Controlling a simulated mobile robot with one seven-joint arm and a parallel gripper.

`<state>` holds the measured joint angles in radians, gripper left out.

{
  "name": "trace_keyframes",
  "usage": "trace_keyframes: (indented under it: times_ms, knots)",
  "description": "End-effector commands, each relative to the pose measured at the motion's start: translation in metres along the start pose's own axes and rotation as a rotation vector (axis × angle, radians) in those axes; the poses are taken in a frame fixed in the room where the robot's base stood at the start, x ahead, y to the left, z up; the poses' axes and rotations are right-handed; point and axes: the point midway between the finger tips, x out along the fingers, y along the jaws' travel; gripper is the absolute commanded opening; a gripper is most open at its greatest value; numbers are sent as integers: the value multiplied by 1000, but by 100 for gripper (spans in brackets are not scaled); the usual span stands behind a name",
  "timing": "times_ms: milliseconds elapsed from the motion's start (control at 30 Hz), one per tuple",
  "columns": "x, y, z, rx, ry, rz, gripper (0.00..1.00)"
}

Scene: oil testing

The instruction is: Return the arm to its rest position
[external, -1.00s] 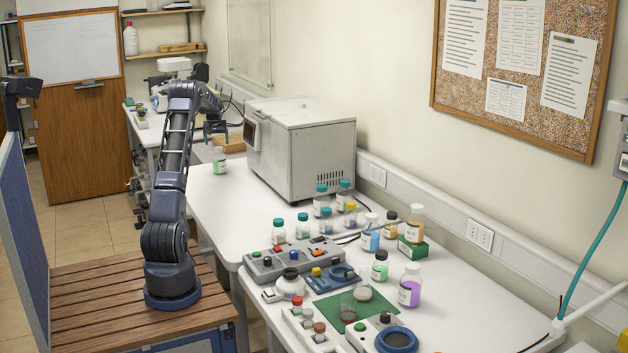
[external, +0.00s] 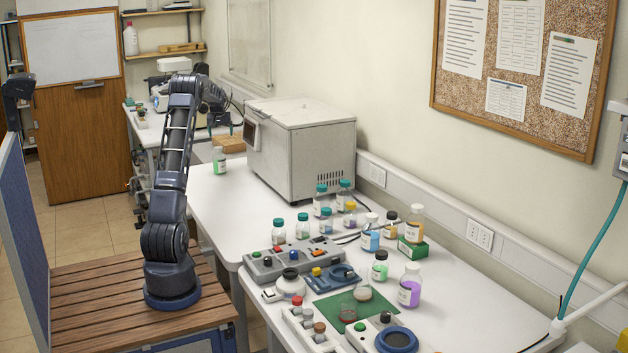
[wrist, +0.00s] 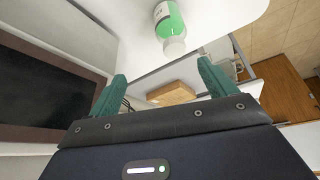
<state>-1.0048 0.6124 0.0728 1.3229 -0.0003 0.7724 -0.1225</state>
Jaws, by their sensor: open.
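My arm (external: 175,160) stands on the wooden-topped base at the left and is bent at a raised elbow, with its forearm reaching toward the back bench. My gripper (wrist: 162,73) is open and empty, with its two teal fingers spread apart. In the external view it is small and partly hidden by my wrist. A bottle with green liquid (external: 219,161) stands on the bench near and below my gripper. It also shows in the wrist view (wrist: 169,22), beyond the fingers and apart from them.
A large grey box-shaped machine (external: 300,150) stands close to the right of my gripper. A wooden block (wrist: 172,93) lies behind the bottle. Several bottles and a grey control box (external: 292,260) crowd the front bench. A blue partition (external: 25,230) stands left of my base.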

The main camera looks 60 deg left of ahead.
Motion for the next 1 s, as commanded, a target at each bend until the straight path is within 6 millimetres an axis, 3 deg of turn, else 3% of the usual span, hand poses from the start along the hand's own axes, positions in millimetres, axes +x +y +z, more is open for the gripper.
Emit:
trace_keyframes:
  times_ms: [100, 267, 467, 667, 800, 1000]
  knots:
    - [-53, 33, 2, -1, 61, 21, 84]
    - [-122, 69, 12, -18, 137, 59, 84]
    - [-197, 113, 44, -12, 192, 123, 84]
    - [-255, 164, 115, 85, 163, 190, 84]
    - [-292, 194, 174, 173, 132, 234, 84]
    - [-339, 221, 263, 304, 91, 291, 84]
